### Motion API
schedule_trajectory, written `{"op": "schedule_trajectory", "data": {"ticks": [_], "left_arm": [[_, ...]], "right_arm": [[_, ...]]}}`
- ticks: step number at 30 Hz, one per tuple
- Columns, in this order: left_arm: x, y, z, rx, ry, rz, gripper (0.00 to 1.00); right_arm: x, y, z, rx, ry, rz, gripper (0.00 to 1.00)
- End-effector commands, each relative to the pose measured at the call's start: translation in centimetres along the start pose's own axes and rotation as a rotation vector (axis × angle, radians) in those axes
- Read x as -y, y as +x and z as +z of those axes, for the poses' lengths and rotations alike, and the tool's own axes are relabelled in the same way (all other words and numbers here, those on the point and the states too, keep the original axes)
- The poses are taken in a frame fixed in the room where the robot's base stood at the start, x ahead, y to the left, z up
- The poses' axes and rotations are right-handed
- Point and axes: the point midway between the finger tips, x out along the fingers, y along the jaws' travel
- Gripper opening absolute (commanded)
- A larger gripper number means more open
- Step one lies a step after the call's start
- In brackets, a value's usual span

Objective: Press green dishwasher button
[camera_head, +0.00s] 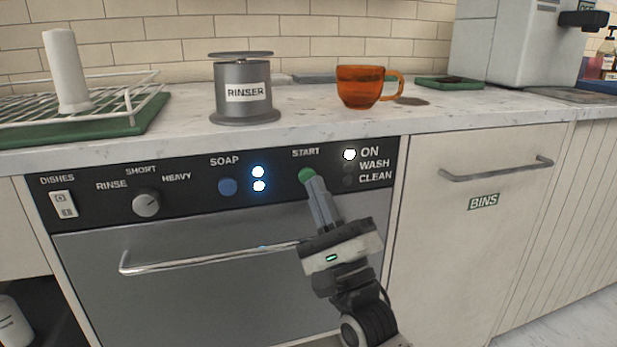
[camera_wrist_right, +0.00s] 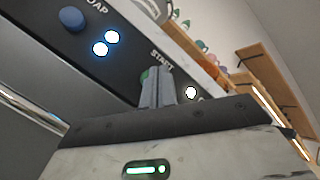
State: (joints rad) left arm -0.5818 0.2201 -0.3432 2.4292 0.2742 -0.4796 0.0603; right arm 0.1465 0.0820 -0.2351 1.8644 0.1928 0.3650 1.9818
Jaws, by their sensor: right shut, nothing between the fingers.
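The green dishwasher button (camera_head: 306,175) is on the black control panel under the START label. My right gripper (camera_head: 315,184) is shut and empty, with its fingertips right at the button's lower right edge in the head view. In the right wrist view the shut fingers (camera_wrist_right: 157,75) cover most of the green button (camera_wrist_right: 145,74), and only its left side shows. I cannot tell whether the fingertips touch it or how far it is pressed. The ON light (camera_head: 349,154) is lit white; the WASH and CLEAN lights are dark. My left gripper is not in view.
A blue SOAP button (camera_head: 228,187) and two lit lights sit left on the panel. The dishwasher handle (camera_head: 190,258) sticks out below. On the counter stand the rinser (camera_head: 243,95), an orange cup (camera_head: 360,88) and a dish rack (camera_head: 20,110). A BINS cabinet (camera_head: 440,235) is at right.

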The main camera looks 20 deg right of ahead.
Motion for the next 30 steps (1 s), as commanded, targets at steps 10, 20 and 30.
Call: {"op": "schedule_trajectory", "data": {"ticks": [10, 20, 30], "left_arm": [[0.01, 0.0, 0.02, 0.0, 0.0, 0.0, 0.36], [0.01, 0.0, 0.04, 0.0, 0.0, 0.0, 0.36], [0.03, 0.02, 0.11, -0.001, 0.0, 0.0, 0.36]], "right_arm": [[-0.47, 0.56, -0.45, 0.0, -0.001, 0.002, 0.0], [-0.62, 0.55, -0.58, -0.003, -0.002, 0.006, 0.0], [-0.9, 0.83, -0.88, -0.005, -0.003, 0.008, 0.0]]}}
